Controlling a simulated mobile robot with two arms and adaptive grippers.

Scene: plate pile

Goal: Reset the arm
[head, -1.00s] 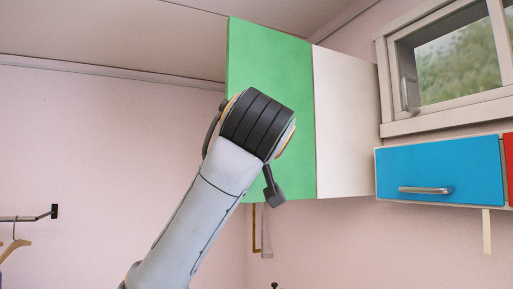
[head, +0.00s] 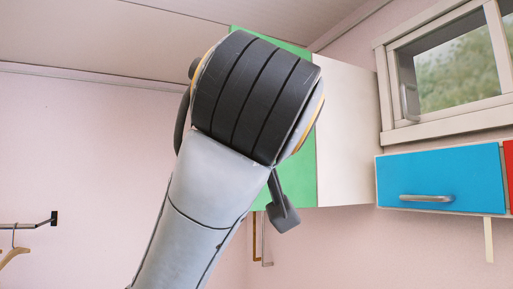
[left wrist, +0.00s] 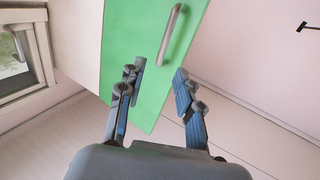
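My left arm rises through the middle of the head view, its dark wrist in front of a green cabinet door (head: 304,176). A small part of my left gripper (head: 283,213) shows below the wrist; the rest is hidden behind it. In the left wrist view my left gripper (left wrist: 161,84) has its two fingers spread apart with nothing between them. The green door (left wrist: 128,45) with its metal handle (left wrist: 170,35) lies beyond the fingers, and I see no contact. My right gripper is in neither view.
A white cabinet side (head: 346,130) adjoins the green door. To the right are a blue drawer (head: 440,178) with a metal handle and a window (head: 455,65). A wall rail (head: 30,225) with a hanger (head: 14,254) is at the lower left.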

